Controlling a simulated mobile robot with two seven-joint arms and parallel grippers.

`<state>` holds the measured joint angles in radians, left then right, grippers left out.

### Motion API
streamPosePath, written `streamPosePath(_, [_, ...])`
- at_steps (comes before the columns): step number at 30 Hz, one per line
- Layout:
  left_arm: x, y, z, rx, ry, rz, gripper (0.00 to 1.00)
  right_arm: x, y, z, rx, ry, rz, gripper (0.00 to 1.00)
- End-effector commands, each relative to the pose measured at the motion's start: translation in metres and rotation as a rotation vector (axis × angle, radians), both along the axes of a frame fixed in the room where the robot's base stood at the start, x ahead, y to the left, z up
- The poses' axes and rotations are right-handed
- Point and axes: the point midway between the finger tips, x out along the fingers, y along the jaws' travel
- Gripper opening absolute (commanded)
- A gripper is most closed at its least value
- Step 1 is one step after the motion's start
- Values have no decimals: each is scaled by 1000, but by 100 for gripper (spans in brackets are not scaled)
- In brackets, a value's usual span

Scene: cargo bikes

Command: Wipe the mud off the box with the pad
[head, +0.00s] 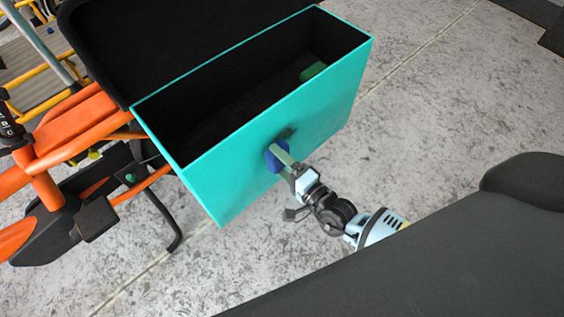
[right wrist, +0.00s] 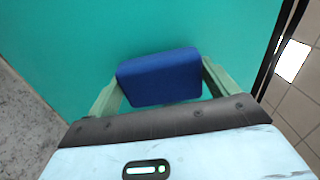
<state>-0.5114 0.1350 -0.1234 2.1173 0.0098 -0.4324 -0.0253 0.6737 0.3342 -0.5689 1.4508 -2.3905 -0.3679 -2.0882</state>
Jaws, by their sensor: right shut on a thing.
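The teal box (head: 240,150) is mounted on the orange cargo bike in the head view, with its top open. A dark mud smudge (head: 287,133) shows on its front wall. My right gripper (head: 281,156) is shut on the blue pad (head: 272,160), at that wall just below the smudge. In the right wrist view, the pad (right wrist: 160,77) sits between the pale green fingers, in front of the teal wall (right wrist: 100,35). I cannot tell whether the pad touches the wall. No mud shows in the wrist view. My left gripper is not in view.
The box's black lid (head: 165,45) stands open behind it. A green object (head: 313,71) lies inside the box. The orange bike frame (head: 75,135) is at the left, with another bike behind. The grey floor (head: 450,110) to the right is clear.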

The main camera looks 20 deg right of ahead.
Motion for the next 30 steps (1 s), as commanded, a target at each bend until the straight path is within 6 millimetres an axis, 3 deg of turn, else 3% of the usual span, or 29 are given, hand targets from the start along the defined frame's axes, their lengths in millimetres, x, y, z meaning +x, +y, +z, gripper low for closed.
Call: streamPosePath(30, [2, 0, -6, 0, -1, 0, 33, 14, 2, 0, -1, -1, -1, 68])
